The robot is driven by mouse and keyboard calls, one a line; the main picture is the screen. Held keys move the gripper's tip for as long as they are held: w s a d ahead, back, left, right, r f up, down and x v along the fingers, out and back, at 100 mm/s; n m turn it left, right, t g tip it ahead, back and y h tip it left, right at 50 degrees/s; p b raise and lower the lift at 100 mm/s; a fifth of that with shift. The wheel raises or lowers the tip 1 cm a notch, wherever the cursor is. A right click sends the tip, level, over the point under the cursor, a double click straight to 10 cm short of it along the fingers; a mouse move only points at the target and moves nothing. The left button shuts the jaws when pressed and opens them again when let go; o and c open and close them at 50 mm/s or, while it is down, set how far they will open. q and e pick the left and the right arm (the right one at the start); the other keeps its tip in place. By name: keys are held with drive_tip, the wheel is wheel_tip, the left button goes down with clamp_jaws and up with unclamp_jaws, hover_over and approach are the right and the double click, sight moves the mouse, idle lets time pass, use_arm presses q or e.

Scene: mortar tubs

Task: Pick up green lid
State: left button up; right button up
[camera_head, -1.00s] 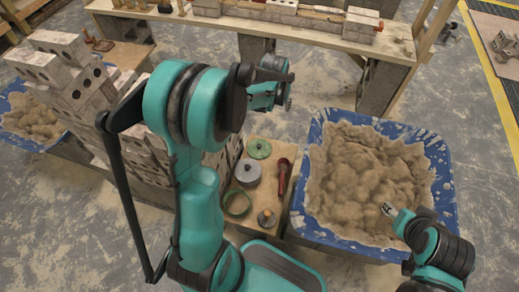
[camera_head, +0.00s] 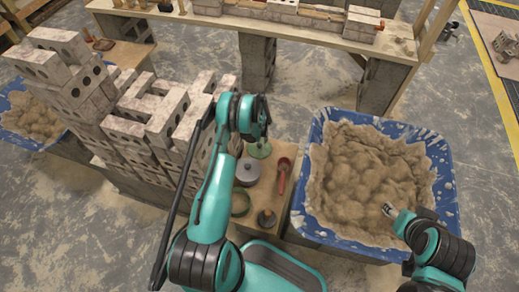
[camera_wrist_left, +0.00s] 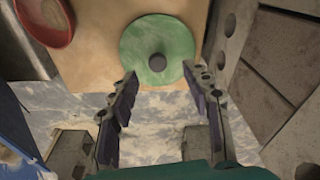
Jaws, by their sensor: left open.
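The green lid (camera_head: 260,149), a round disc, lies on a small wooden board beside the block wall, partly hidden by my left arm in the head view. In the left wrist view the green lid (camera_wrist_left: 178,38) lies flat with a dark knob at its middle. My left gripper (camera_wrist_left: 160,75) is open and empty. Its fingertips are apart, at the lid's near edge in the picture, with the knob roughly centred between them. I cannot tell its height above the lid. My right gripper (camera_head: 390,210) is over the mortar tub; its jaws are too small to read.
The wooden board (camera_head: 262,193) also bears a grey lidded pot (camera_head: 247,171), a green ring (camera_head: 240,204), a red-brown tool (camera_head: 283,172) and a small dark-knobbed item (camera_head: 267,218). A block wall (camera_head: 150,125) stands left, a blue mortar tub (camera_head: 447,170) right.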

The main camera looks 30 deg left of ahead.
sight(259, 145)
use_arm(q)
drive_tip(key=f+b, duration=0.1)
drive_tip(key=f, duration=0.1)
drive_tip(key=f+b, duration=0.1)
drive_tip(key=f, duration=0.1)
drive_tip(key=w+f+b, duration=0.1)
drive_tip(key=f, duration=0.1)
drive_tip(key=shift+r, duration=0.15)
clamp_jaws()
